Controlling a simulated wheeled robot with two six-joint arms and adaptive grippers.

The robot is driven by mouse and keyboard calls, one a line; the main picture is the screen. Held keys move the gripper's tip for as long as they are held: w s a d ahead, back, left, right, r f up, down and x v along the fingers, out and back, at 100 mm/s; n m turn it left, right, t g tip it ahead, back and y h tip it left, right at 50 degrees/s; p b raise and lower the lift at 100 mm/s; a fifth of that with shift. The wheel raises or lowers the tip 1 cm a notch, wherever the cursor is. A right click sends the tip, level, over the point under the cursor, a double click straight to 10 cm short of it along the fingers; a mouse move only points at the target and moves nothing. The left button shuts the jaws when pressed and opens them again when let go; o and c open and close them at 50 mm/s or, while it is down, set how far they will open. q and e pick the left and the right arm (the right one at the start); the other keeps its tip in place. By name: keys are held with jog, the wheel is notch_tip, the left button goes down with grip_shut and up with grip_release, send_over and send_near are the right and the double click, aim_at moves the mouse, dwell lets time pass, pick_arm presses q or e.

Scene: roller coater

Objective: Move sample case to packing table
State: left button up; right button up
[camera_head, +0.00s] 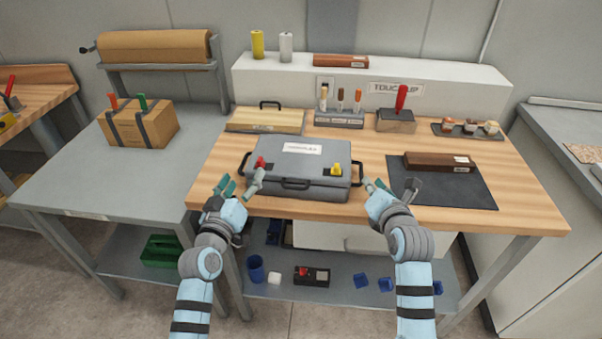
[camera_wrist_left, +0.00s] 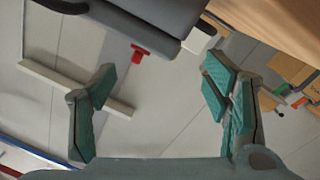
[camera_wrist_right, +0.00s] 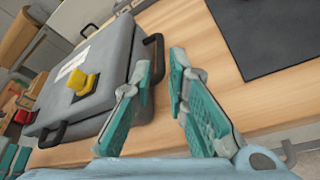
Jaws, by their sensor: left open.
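The sample case (camera_head: 300,162) is a grey case with a white label, a red latch, a yellow latch, a front handle and side handles. It lies closed on the wooden workbench (camera_head: 230,203). My left gripper (camera_head: 239,184) is open and empty, just off the case's left front corner. In the left wrist view the case (camera_wrist_left: 160,12) is at the top, beyond the fingers. My right gripper (camera_head: 376,184) is open near the right side handle (camera_wrist_right: 155,52), which shows just past its fingertips. The packing table (camera_head: 70,180) is the grey table at left.
A strapped cardboard box (camera_head: 143,125) and a paper roll (camera_head: 155,46) stand at the packing table's back; its front is clear. Behind the case lies a wooden board (camera_head: 265,121). A dark mat (camera_head: 440,191) with a brown block (camera_head: 440,162) is right of the case.

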aim_at(256, 157)
pick_arm(q)
jog(key=w, duration=0.3)
jog(key=w+d, duration=0.1)
jog(key=w, duration=0.5)
jog(key=shift+w+d, duration=0.35)
jog(key=shift+d, duration=0.05)
pick_arm(e)
jog(key=x, duration=1)
pick_arm(q)
jog(key=shift+s, duration=0.1)
jog(key=shift+c, duration=0.5)
pick_arm(e)
jog(key=shift+s, duration=0.15)
jog(key=shift+c, duration=0.4)
